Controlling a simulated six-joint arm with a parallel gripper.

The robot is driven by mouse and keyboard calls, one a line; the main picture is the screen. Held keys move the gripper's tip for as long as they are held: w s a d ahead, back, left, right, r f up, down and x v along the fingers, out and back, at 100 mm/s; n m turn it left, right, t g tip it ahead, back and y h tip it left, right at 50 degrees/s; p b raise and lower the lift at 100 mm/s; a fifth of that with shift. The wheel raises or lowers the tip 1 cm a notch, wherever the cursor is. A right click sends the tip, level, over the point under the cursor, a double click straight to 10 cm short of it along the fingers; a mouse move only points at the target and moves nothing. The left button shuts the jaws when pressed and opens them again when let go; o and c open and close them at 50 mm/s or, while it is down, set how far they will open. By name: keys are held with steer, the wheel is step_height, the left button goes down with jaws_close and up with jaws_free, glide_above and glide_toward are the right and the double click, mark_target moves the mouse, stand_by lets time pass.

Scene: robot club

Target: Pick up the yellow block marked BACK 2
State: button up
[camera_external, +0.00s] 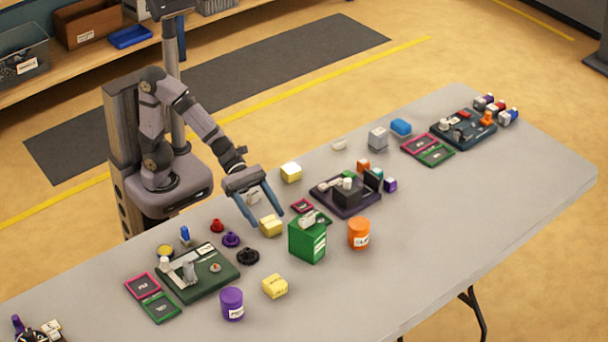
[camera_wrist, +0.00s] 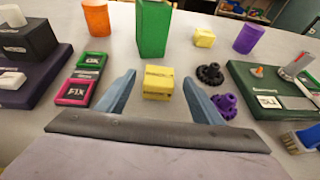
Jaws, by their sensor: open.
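Three yellow blocks show in the external view. One yellow block (camera_external: 271,226) stands on the table at my gripper (camera_external: 267,219). In the wrist view this block (camera_wrist: 158,84) appears between the two blue fingertips of my open gripper (camera_wrist: 159,77), with a gap on each side. It has dark lettering on its front, too small to read. A second yellow block (camera_external: 275,286) sits nearer the front edge and also shows in the wrist view (camera_wrist: 204,37). A third yellow block (camera_external: 291,172) stands further back, out of the wrist view. I cannot read which is BACK 2.
A green box (camera_external: 307,241) and an orange canister (camera_external: 359,233) stand right of the near block. Black (camera_external: 248,256) and purple (camera_external: 231,240) knobbed pieces stand left of it. A dark fixture (camera_external: 345,196) is behind right; a green fixture (camera_external: 222,279) is left. The right front tabletop is clear.

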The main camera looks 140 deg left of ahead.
mark_target(269, 220)
steer(key=shift+b+x, duration=0.3)
steer(key=shift+x, duration=1.85)
steer(key=shift+c, duration=0.2)
steer(key=c, duration=1.1)
steer(key=shift+r, duration=0.1)
step_height(269, 220, up, 10)
steer(key=p, duration=0.4)
steer(key=shift+a+p, duration=0.1)
steer(key=shift+p, duration=0.25)
